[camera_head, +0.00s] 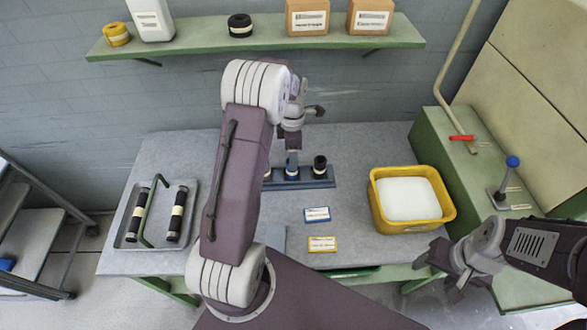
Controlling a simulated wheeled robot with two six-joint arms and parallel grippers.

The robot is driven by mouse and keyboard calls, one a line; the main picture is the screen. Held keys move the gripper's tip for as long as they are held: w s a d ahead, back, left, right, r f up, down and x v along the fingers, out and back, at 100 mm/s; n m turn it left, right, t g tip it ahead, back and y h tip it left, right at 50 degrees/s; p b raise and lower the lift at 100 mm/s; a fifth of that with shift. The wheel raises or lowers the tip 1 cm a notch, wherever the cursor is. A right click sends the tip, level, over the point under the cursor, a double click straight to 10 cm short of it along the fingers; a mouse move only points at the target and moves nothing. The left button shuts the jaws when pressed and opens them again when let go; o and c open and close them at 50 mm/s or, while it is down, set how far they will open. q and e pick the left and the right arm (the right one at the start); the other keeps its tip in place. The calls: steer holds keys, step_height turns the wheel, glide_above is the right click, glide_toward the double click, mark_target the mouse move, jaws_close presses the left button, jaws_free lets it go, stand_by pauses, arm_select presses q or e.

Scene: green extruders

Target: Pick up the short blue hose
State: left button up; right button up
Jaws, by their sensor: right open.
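A short blue hose (292,159) stands in the middle of a dark blue rack (310,183) at the back of the grey table. My left arm reaches over the table from the front, and its gripper (291,150) points down just above the blue hose. The arm partly hides it, and I cannot tell whether its fingers touch the hose or are shut. My right gripper (443,265) is open and empty, off the table's front right, below the yellow bin.
A black hose (320,164) stands at the rack's right. A yellow bin (447,208) stands at right, two label cards (317,214) (322,244) lie in front. A tray (133,239) with two black hoses and a green handle is at left. A green shelf (200,47) hangs behind.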

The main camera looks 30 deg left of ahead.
arm_select(q)
step_height(320, 180, down, 5)
steer(key=shift+a+f+p, duration=0.1)
steer(key=shift+p, duration=0.45)
steer(key=shift+s, duration=0.1)
steer(key=c, duration=0.7)
jaws_close()
steer(key=shift+r, duration=0.4)
steer(key=d+r+b, duration=0.2)
steer(key=d+r, duration=0.8)
steer(key=d, duration=0.2)
steer(key=shift+r+b, duration=0.2)
steer(key=shift+b, duration=0.1)
